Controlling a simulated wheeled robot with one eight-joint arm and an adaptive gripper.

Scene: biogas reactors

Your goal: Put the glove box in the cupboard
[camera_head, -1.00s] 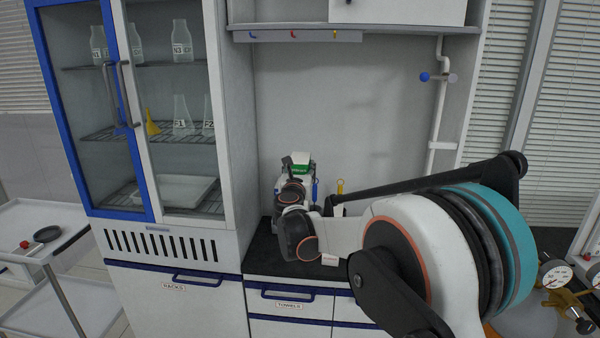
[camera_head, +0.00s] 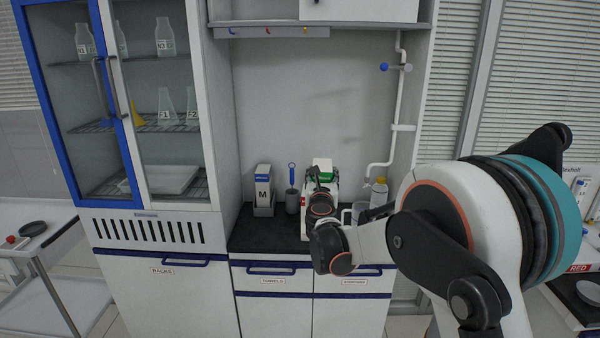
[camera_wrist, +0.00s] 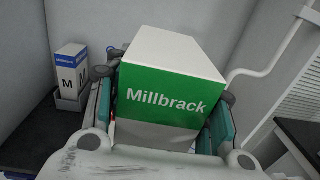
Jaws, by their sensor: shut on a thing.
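My gripper (camera_wrist: 160,118) is shut on a white and green box (camera_wrist: 165,95) lettered "Millbrack", seen close in the wrist view with a finger on each side. In the head view the box (camera_head: 323,168) shows just above my gripper (camera_head: 322,190), over the black counter; my wrist hides much of it. I cannot tell if it touches the counter. No "glove" lettering is readable. A white wall cabinet (camera_head: 360,10) is at the top, cut off.
A box marked "M" (camera_head: 263,185) stands in a holder on the counter (camera_head: 262,232), left of my gripper. A blue-handled tool in a dark cup (camera_head: 292,200) is between them. A yellow-capped bottle (camera_head: 379,190) and a white pipe (camera_head: 397,120) are right. A trolley (camera_head: 40,240) is far left.

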